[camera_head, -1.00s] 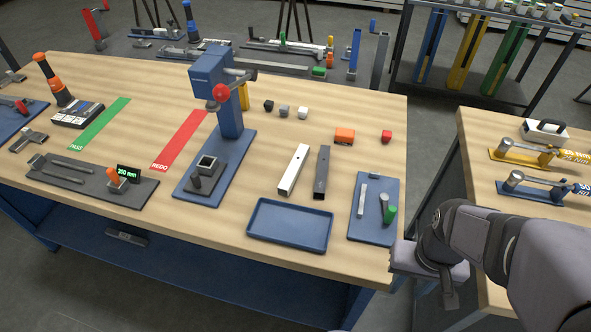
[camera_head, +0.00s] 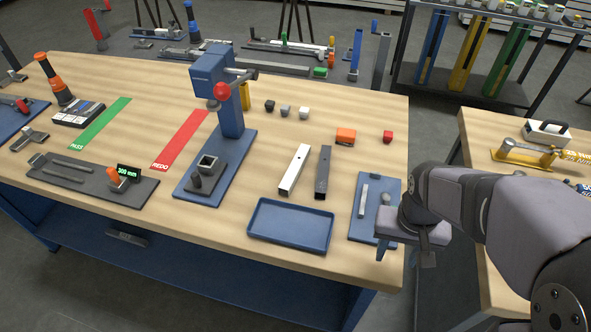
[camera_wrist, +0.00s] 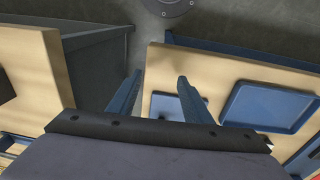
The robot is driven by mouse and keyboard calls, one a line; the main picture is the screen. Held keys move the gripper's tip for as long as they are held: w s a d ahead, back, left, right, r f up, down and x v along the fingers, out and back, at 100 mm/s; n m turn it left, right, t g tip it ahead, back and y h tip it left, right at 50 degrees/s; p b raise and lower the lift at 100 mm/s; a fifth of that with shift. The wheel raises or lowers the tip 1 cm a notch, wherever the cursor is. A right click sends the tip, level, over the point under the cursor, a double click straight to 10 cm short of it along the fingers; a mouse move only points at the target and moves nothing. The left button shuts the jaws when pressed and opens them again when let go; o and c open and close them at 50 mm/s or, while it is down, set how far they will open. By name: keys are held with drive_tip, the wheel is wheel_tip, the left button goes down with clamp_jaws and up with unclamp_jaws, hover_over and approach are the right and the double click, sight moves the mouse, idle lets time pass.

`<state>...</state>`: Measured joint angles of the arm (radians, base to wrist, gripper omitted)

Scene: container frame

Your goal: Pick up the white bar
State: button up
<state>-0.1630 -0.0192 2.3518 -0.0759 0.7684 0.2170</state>
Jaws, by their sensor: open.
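The white bar (camera_head: 295,170) is a long square-section bar lying on the wooden bench, left of a dark grey bar (camera_head: 323,172). My gripper (camera_head: 383,250) is at the bench's right front edge, over the right part of the small blue board. It is apart from the white bar, to its right and nearer the camera. In the wrist view, the two fingers of my gripper (camera_wrist: 160,79) are spread with nothing between them. I cannot make out the white bar clearly in the wrist view.
A blue tray (camera_head: 252,230) lies in front of the bars. A small blue board (camera_head: 363,232) with a light metal piece lies to their right. A blue press (camera_head: 231,115) stands to their left. Small cubes and an orange block (camera_head: 345,136) lie behind.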

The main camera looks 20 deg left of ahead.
drive_tip(key=shift+t, duration=0.8)
drive_tip(key=w+a, duration=0.3)
drive_tip(key=a, duration=0.1)
drive_tip(key=w+a+r+b, duration=0.1)
drive_tip(key=w+a, duration=0.2)
drive_tip(key=a, duration=0.1)
drive_tip(key=w+a, duration=0.3)
drive_tip(key=a, duration=0.1)
drive_tip(key=shift+w+r, duration=0.15)
drive_tip(key=shift+r, duration=0.15)
drive_tip(key=shift+t, duration=0.5)
drive_tip(key=a, duration=0.2)
drive_tip(key=w+a, duration=0.1)
drive_tip(key=a, duration=0.2)
drive_tip(key=w+a+r+b, duration=0.1)
drive_tip(key=a, duration=0.2)
drive_tip(key=shift+w, duration=0.25)
drive_tip(key=m+t, duration=0.1)
approach(287, 182)
drive_tip(key=f, duration=0.1)
drive_tip(key=shift+p+x, duration=0.4)
drive_tip(key=shift+x, duration=1.25)
drive_tip(key=shift+p+x, duration=0.7)
drive_tip(key=shift+x, duration=1.4)
drive_tip(key=shift+w+r, duration=0.1)
clamp_jaws()
